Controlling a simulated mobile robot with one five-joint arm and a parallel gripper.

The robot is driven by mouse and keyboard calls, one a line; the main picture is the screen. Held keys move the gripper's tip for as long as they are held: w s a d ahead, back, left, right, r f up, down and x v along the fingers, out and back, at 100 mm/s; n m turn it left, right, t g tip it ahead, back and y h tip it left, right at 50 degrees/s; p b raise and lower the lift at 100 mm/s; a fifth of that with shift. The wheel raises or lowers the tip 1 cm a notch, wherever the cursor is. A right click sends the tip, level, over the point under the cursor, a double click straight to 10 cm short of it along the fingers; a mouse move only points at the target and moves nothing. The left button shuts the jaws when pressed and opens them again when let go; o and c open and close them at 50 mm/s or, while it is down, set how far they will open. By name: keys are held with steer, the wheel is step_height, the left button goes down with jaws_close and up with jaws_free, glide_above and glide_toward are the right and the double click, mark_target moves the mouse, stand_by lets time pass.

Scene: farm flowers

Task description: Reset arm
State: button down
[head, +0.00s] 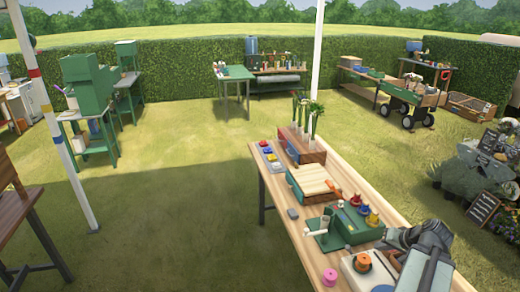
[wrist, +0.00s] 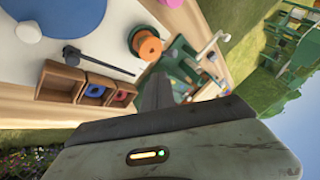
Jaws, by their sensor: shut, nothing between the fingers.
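My arm reaches in at the lower right of the head view, with its grey end over the right side of the long wooden table (head: 272,185). In the wrist view my gripper (wrist: 157,88) is shut, its dark fingers together with nothing between them. It points over the tabletop items, beside the orange spool (wrist: 147,43) and the green device (wrist: 180,62). The wrist view is strongly tilted. I cannot tell the exact height of the fingertips above the table.
The table carries a green-based device (head: 325,235), a wooden board (head: 315,178), a pink spool (head: 330,277) and a planter with tall stems (head: 305,150). In the wrist view, small wooden compartments (wrist: 62,82) lie left of my gripper. Open grass (head: 170,210) lies left of the table.

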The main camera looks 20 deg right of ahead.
steer(key=w+a+n+g+y, duration=0.1)
steer(key=w+a+n, duration=0.1)
steer(key=w+a, duration=0.5)
steer(key=w+a+f+n+y, duration=0.1)
steer(key=w+a+n, duration=0.15)
steer(key=a, duration=0.95)
steer(key=w+a+n+g+y, duration=0.1)
steer(key=w+a+n, duration=0.1)
steer(key=w+a, duration=0.55)
steer(key=s+a+f+n+g+h, duration=0.1)
steer(key=s+a+f+n+g, duration=0.1)
steer(key=a, duration=0.8)
steer(key=s+a+f+n+g+h, duration=0.1)
steer(key=a+n+g, duration=0.1)
steer(key=a, duration=0.9)
steer(key=s+d, duration=0.1)
steer(key=s+d+m+h, duration=0.1)
steer(key=s+d+m+g, duration=0.1)
steer(key=shift+s+d+f+m+h, duration=0.15)
steer(key=shift+d+f+m+h, duration=0.15)
steer(key=shift+d, duration=0.1)
